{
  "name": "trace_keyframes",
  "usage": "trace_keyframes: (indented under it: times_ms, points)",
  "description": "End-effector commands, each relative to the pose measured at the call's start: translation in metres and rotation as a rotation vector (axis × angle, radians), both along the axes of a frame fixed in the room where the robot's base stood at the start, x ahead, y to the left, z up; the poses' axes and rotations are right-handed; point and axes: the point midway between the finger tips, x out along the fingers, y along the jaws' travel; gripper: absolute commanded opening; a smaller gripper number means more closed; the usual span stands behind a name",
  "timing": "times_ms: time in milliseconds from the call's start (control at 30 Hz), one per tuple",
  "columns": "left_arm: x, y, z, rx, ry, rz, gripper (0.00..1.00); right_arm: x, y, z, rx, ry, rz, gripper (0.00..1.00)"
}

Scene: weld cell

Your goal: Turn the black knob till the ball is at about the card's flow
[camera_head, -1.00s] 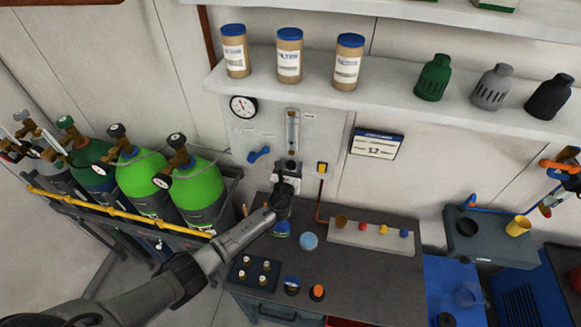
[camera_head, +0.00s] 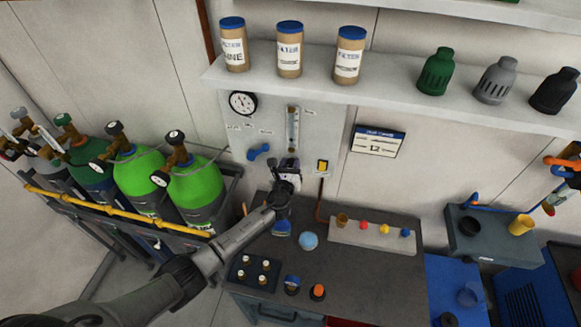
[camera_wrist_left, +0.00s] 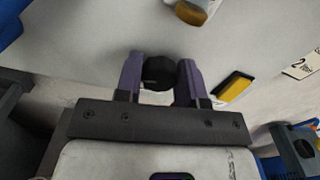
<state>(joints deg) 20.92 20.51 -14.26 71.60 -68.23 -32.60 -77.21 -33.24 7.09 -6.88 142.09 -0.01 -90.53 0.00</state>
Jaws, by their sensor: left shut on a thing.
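The flow meter tube (camera_head: 293,128) stands upright on the pale wall panel; the ball in it is too small to tell. The black knob (camera_wrist_left: 159,73) is below the tube and sits between the purple fingers of my left gripper (camera_wrist_left: 160,80) in the wrist view. My left gripper (camera_head: 288,168) is shut on the knob, and its wrist hides most of the knob in the head view. The card (camera_head: 377,142) hangs on the wall to the right and reads 12. My right gripper is not in view.
A round gauge (camera_head: 243,103), a blue lever (camera_head: 258,152) and a yellow switch (camera_head: 322,166) are close around on the panel. Filter cans (camera_head: 289,50) stand on the shelf above. The workbench (camera_head: 365,275) below holds small parts. Gas cylinders (camera_head: 197,190) stand at left.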

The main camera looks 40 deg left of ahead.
Motion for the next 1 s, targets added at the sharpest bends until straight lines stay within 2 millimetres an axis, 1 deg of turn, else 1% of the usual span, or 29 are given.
trace_keyframes:
  times_ms: [33, 100, 1000]
  points:
    - [0.0, 0.0, -0.004, -0.041, -0.021, 0.0, 0.12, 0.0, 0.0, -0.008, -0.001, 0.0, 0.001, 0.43]
    - [0.0, 0.0, -0.004, -0.099, -0.052, -0.001, 0.12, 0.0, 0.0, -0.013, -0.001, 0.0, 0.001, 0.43]
    - [-0.001, 0.002, -0.005, -0.869, -0.432, -0.002, 0.12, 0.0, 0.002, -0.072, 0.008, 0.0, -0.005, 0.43]
